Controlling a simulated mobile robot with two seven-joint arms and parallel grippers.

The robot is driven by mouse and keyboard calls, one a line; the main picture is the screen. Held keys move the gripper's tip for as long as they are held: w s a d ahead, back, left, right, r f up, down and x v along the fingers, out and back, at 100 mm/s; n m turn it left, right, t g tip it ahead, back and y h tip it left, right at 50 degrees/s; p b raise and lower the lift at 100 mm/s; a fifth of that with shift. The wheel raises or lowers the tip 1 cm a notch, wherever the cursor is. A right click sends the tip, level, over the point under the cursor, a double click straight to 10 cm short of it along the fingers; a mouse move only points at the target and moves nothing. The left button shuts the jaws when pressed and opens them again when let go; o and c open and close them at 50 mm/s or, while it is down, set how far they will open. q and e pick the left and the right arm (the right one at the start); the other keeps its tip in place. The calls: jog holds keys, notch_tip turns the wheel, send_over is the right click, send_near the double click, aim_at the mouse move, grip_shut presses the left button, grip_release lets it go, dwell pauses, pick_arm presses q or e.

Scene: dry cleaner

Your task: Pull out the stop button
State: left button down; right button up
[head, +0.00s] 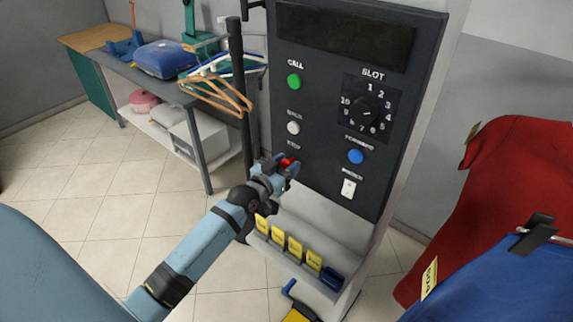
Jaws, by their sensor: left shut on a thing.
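The red stop button (288,162) is on the dark control panel (322,128), below the white back button (293,128). My left gripper (285,166) is at the stop button with its fingers around it, shut on it. The fingers hide part of the button, and I cannot tell whether it is pressed in or out. My right gripper is not in view.
The panel also has a green call button (294,81), a blue forward button (355,156), a slot dial (367,110) and a white power switch (348,188). Yellow tags (295,247) sit in the tray below. Red (515,170) and blue (515,280) garments hang at right.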

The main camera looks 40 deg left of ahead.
pick_arm(q)
jog(key=shift+s+r+p, duration=0.1)
jog(key=shift+s+p, duration=0.45)
jog(key=c, duration=1.9)
grip_release()
jog(key=shift+s, duration=0.35)
jog(key=shift+o, duration=0.2)
jog(key=shift+w+a, duration=0.1)
jog(key=o, duration=1.3)
jog(key=shift+c, duration=0.2)
jog(key=shift+s, duration=0.2)
jog(key=s+a+b, duration=0.1)
jog(key=s+b, duration=0.1)
jog(key=s, duration=1.1)
jog(key=shift+s, duration=0.35)
